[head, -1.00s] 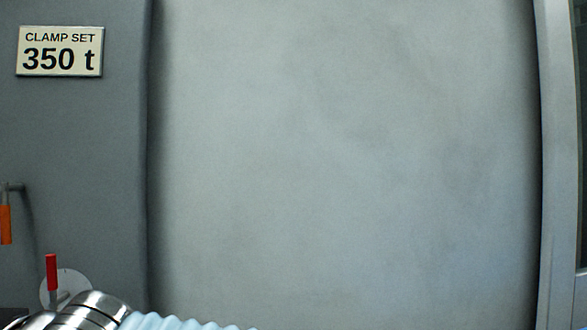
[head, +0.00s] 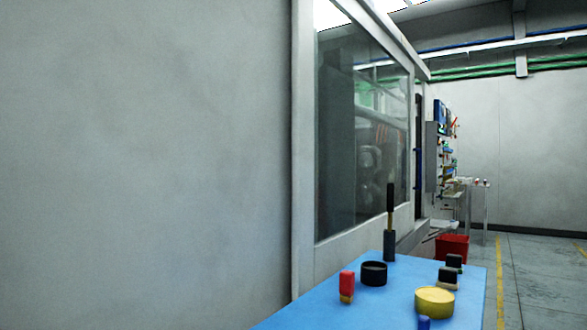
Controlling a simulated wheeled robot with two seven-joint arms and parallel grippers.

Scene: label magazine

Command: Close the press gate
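A light grey framed panel (head: 303,150) with a large dark window (head: 345,140) stands right of the middle in the head view, seen at a slant. It looks like the press gate, but I cannot tell for sure, nor whether it is open or shut. Machinery shows dimly through or in the glass. A plain grey panel (head: 150,160) fills the left half. Neither of my grippers is in view.
A blue-topped table (head: 325,313) stands low in front of the window, holding a red block (head: 347,283), a black ring (head: 374,274), a yellow round tin (head: 435,303) and an upright black-handled tool (head: 390,225). A red bin (head: 452,247) and open floor (head: 540,290) lie right.

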